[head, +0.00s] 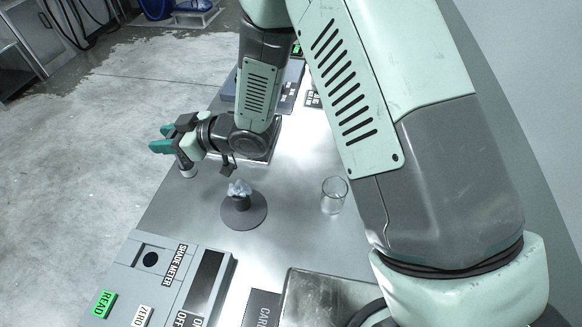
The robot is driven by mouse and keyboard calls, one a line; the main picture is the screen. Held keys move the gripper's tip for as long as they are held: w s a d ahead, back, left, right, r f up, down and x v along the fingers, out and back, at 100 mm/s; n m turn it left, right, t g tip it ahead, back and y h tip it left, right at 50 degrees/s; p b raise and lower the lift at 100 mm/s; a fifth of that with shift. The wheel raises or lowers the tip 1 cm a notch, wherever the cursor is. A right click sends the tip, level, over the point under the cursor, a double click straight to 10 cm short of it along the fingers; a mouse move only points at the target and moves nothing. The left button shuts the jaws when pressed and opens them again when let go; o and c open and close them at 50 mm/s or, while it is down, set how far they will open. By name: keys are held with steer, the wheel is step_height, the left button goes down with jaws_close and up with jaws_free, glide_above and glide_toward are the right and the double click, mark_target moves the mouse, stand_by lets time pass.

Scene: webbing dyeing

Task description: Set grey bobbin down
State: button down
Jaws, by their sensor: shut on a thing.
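My gripper (164,142), with teal fingertips, is at the left edge of the metal table, pointing left. It is shut on a small grey cylinder, which appears to be the grey bobbin (187,169); it shows just below the fingers. The gripper hides its upper part. I cannot tell whether its lower end touches the table or hangs just above it.
A dark round stand (241,215) with a pale bluish clump on top is right of the gripper. A clear glass beaker (334,196) stands further right. The shade meter (165,285) with buttons is at the front left. Bare table (290,195) lies between stand and beaker.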

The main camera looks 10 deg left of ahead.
steer(key=w+d, duration=0.7)
steer(key=d, duration=0.6)
steer(key=w+d, duration=0.8)
steer(key=d, duration=0.5)
step_height(320, 180, down, 10)
steer(key=shift+s+d+f, duration=0.15)
steer(key=shift+d+f, duration=0.05)
steer(key=shift+d, duration=0.1)
steer(key=shift+f, duration=0.15)
steer(key=c, duration=0.7)
jaws_free()
